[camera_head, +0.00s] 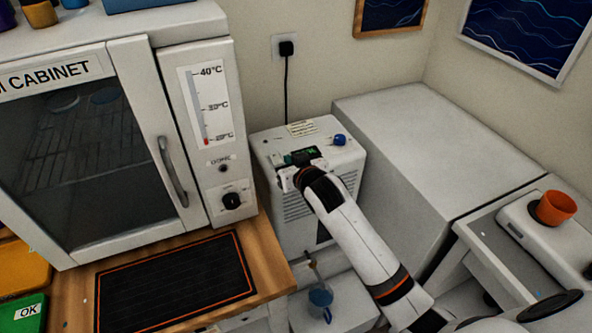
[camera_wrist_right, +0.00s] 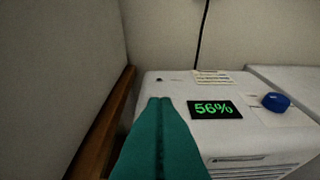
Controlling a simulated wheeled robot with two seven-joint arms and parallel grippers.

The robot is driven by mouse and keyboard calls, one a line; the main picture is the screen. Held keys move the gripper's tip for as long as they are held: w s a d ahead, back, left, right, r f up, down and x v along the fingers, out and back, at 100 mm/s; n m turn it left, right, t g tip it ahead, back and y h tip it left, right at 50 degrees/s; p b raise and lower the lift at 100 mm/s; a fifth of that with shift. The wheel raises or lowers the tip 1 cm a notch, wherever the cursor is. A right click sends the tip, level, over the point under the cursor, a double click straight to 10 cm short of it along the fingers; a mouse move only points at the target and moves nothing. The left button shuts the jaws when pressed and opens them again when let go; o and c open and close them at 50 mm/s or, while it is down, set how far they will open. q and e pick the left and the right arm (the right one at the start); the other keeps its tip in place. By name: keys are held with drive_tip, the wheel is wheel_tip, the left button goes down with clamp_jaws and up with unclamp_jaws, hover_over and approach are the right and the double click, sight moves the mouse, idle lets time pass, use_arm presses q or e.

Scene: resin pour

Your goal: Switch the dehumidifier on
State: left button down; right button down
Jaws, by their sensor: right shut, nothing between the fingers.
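The dehumidifier (camera_head: 345,160) is a white box between the cabinet and a large white block. In the right wrist view its top (camera_wrist_right: 245,135) carries a lit display (camera_wrist_right: 213,109) reading 56% in green, a blue knob (camera_wrist_right: 276,102), a small dark spot (camera_wrist_right: 158,79) and a printed label (camera_wrist_right: 212,77). My right gripper (camera_head: 284,159) is over the top's front left part, partly covering the display in the head view. Its teal fingers (camera_wrist_right: 159,100) are shut and empty, left of the display and pointing towards the dark spot. I cannot tell whether they touch the top.
The cabinet (camera_head: 198,55) and wooden bench (camera_head: 262,255) stand close on the left. A black cord (camera_head: 286,85) runs from the wall plug down behind the dehumidifier. The white block (camera_head: 430,140) is on the right. A blue container (camera_head: 320,297) is below.

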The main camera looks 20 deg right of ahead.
drive_tip(key=v, duration=0.3)
drive_tip(key=shift+s+f, duration=0.3)
drive_tip(key=shift+s, duration=0.2)
drive_tip(key=s+d+f+g, duration=0.15)
drive_tip(key=s+f, duration=0.35)
drive_tip(key=f, duration=0.7)
drive_tip(key=s+f+n+g, duration=0.1)
drive_tip(key=s+f+g, duration=0.25)
drive_tip(key=f, duration=0.85)
drive_tip(key=s+f+g, duration=0.2)
drive_tip(key=s+f, duration=0.4)
drive_tip(key=f, duration=0.6)
drive_tip(key=s+f+g, duration=0.2)
drive_tip(key=s+f, duration=0.4)
drive_tip(key=s, duration=0.5)
drive_tip(key=s+f+g, duration=0.2)
drive_tip(key=s+f, duration=0.4)
drive_tip(key=s, duration=0.6)
drive_tip(key=s+d+f+n+g, duration=0.1)
drive_tip(key=s+f, duration=0.5)
drive_tip(key=s, duration=0.6)
drive_tip(key=shift+s+f+g, duration=0.2)
drive_tip(key=shift+f+g, duration=0.1)
drive_tip(key=shift+g, duration=0.1)
